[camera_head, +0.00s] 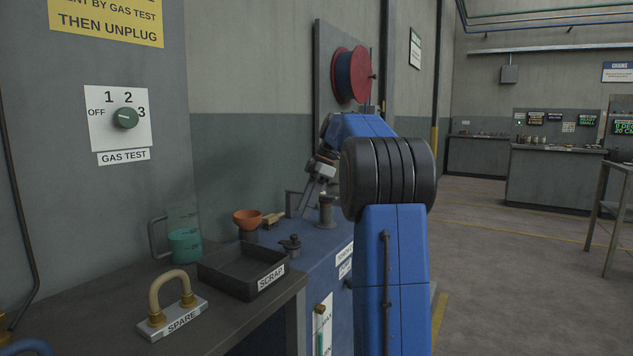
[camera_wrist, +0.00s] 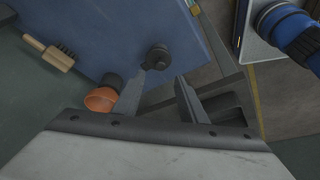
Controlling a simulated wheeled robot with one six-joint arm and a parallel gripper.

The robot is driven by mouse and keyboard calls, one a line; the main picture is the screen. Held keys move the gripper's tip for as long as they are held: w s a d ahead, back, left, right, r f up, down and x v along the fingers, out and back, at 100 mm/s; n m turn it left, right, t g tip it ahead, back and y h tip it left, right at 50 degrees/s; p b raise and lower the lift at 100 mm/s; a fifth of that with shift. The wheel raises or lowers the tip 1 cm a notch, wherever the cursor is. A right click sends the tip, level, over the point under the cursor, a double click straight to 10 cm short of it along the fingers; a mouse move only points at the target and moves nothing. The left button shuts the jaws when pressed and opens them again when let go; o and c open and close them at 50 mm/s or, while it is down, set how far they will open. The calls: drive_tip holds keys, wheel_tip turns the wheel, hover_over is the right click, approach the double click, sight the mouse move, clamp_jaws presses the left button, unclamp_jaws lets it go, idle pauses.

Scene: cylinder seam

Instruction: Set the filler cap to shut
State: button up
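A small dark cap with a knob on top (camera_head: 291,245), which looks like the filler cap, sits on the blue tank (camera_head: 322,247), right of the scrap tray. In the wrist view the dark cap (camera_wrist: 158,54) is round with a short lug toward the lower left. I cannot read any shut mark on it. My gripper (camera_head: 308,208) hangs above the tank behind the cap, pointing down. In the wrist view my gripper's fingers (camera_wrist: 160,76) are apart with nothing held. The cap shows just beyond the fingertips, apart from them as far as I can tell.
A jug of green liquid (camera_head: 185,244), the scrap tray (camera_head: 270,285) and a spare handle (camera_head: 171,288) are on the left bench. Floor at right is open.

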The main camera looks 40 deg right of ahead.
drive_tip(key=v, duration=0.9)
drive_tip(key=shift+r, duration=0.3)
drive_tip(key=shift+s, duration=0.15)
